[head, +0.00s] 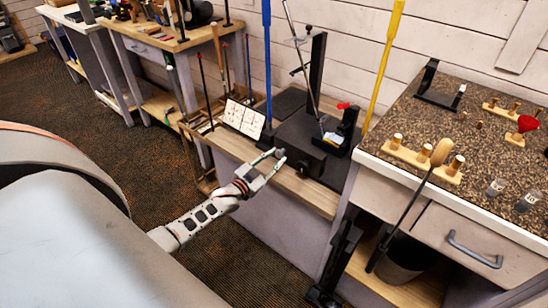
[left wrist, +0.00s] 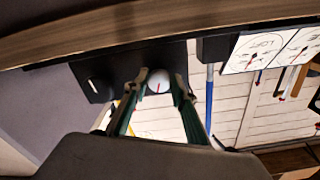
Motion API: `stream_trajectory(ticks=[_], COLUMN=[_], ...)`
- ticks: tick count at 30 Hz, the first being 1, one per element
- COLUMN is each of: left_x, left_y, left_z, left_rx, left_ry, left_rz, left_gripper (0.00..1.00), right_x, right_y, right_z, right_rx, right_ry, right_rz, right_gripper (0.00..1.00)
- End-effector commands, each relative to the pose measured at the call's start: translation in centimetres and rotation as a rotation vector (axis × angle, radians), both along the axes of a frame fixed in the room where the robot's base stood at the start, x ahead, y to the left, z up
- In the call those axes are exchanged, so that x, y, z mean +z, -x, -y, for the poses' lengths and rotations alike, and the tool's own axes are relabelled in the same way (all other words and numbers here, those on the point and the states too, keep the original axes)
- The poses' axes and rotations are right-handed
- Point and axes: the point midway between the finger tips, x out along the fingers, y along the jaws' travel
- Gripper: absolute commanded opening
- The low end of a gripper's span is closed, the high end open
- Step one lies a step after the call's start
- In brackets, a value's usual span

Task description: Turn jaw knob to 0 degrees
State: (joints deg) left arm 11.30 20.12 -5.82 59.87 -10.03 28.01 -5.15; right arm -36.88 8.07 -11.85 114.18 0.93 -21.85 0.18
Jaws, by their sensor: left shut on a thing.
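The jaw knob shows in the left wrist view (left wrist: 155,80) as a round pale face with a short red mark, pointing down in that picture. It sits on the front of a black regripping station (head: 303,143). My left gripper (head: 271,160) reaches the station's front edge, and its two fingers are shut on the knob, one on each side. In the left wrist view the fingers (left wrist: 157,88) frame the knob's face. In the head view the knob is small and mostly covered by the fingers, so its angle is not readable there. My right gripper is not in view.
A dial chart (head: 243,119) stands left of the station. A blue post (head: 267,60) and a yellow post (head: 386,60) rise nearby. A slanted shaft (head: 300,60) stands over the station. A speckled counter (head: 480,130) is right. Patterned floor lies left.

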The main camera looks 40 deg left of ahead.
Motion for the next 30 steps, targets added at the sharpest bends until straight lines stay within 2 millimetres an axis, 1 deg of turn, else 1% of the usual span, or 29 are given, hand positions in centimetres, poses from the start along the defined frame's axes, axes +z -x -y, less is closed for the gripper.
stream_trajectory(ticks=[1, 6, 12, 20, 30], left_x=[0.32, 0.21, 0.17, 0.08, 0.07], left_y=[-0.12, -0.09, -0.07, -0.05, -0.04], left_z=[-0.08, -0.02, 0.03, 0.06, 0.07], left_rx=[0.001, 0.001, 0.0, 0.001, 0.001], left_ry=[0.039, 0.173, 0.29, 0.37, 0.389], left_rz=[0.0, -0.012, -0.021, -0.028, -0.029], left_gripper=[0.04, 0.04, 0.04, 0.04, 0.04], right_x=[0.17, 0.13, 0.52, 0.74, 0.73], right_y=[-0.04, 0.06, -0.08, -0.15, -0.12], right_z=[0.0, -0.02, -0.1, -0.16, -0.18], right_rx=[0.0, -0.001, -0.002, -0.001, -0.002], right_ry=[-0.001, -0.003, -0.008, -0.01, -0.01], right_rz=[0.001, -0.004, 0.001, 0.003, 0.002], right_gripper=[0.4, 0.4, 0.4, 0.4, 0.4])
